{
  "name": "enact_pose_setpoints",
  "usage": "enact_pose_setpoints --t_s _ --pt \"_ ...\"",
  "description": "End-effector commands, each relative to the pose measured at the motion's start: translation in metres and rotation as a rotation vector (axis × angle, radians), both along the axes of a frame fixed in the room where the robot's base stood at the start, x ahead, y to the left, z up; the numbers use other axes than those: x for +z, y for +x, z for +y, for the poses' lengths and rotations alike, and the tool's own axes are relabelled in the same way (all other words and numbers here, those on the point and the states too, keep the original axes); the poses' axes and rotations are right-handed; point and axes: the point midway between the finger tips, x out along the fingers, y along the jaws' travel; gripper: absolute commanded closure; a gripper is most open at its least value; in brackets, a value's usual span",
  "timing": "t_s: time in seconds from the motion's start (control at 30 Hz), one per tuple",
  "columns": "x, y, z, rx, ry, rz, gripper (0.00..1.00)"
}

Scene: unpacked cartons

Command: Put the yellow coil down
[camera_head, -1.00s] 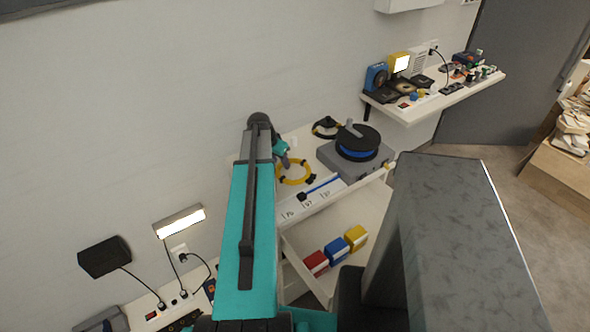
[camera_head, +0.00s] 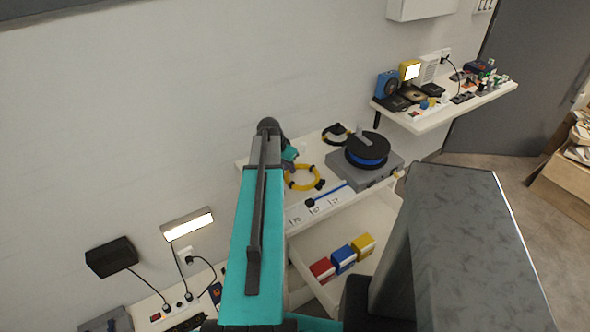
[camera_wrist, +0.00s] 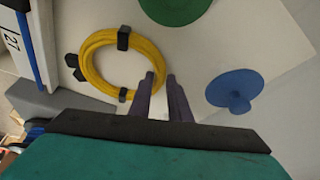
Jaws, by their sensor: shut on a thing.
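The yellow coil (camera_head: 300,188) is a ring of cable with black clips, at the white worktop beside the grey box. It also shows at the upper left of the wrist view (camera_wrist: 85,62). My gripper (camera_wrist: 161,77) is shut on the right side of the coil's ring, its two dark fingers close together. In the head view my arm largely hides the fingers. The coil lies flat on or very close above the worktop (camera_head: 331,203); I cannot tell whether it touches.
A black and blue spool (camera_head: 367,152) sits on a grey box (camera_head: 377,176) to the right. A black coil (camera_head: 336,134) lies behind. A blue disc (camera_wrist: 235,88) and green disc (camera_wrist: 176,8) are near my gripper. Below, an open drawer (camera_head: 320,238) holds red, blue and yellow boxes.

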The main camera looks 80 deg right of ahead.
Motion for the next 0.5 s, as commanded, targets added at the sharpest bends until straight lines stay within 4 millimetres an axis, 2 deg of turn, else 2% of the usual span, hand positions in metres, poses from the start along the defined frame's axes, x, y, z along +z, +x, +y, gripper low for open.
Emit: enact_pose_setpoints --t_s 0.27,0.5 --pt "0.013 0.000 0.000 0.001 -0.002 0.000 1.00" --pt "0.040 0.000 -0.001 0.001 -0.003 -0.001 1.00"
